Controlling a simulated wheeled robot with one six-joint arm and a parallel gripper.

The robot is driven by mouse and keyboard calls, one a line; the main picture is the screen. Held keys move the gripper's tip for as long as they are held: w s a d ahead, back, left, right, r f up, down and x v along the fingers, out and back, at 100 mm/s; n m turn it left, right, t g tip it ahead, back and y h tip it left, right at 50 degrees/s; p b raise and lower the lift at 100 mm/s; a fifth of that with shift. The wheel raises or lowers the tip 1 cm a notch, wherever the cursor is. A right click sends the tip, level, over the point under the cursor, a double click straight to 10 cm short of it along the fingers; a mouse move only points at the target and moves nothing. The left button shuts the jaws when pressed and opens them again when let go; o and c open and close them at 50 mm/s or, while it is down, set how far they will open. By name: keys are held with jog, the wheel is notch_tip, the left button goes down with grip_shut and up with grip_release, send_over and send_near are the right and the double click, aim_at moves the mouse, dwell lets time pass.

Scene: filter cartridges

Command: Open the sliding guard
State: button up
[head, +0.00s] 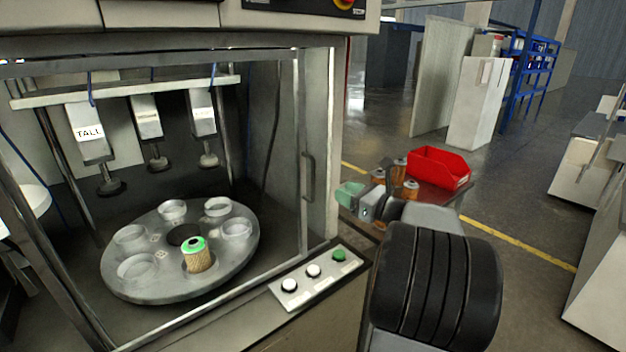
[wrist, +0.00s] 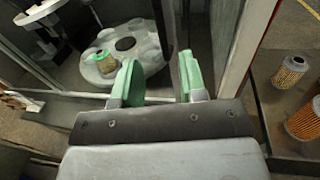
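The sliding guard (head: 301,150) is a clear pane in a grey metal frame at the front of the machine in the head view. It appears to stand across the chamber opening, though the pane itself is hard to make out. Its dark upright handle (head: 308,177) is at the right edge. My gripper (head: 352,196) is right of the handle and apart from it, by the machine's right post. In the wrist view my gripper (wrist: 157,82) has its green fingers spread with nothing between them, facing the machine front.
Inside, a round turntable (head: 150,288) carries a green-topped filter (head: 198,256) below several hanging press heads. A button panel (head: 315,272) juts out below the guard. A cart with a red bin (head: 438,168) and several filters (wrist: 290,72) stands close on the right.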

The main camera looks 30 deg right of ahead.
jog(key=p, duration=0.1)
send_over(313, 198)
jog(key=shift+w+d, duration=0.2)
jog(key=shift+w, duration=0.1)
jog(key=shift+c, duration=0.2)
grip_shut()
dwell(0.4)
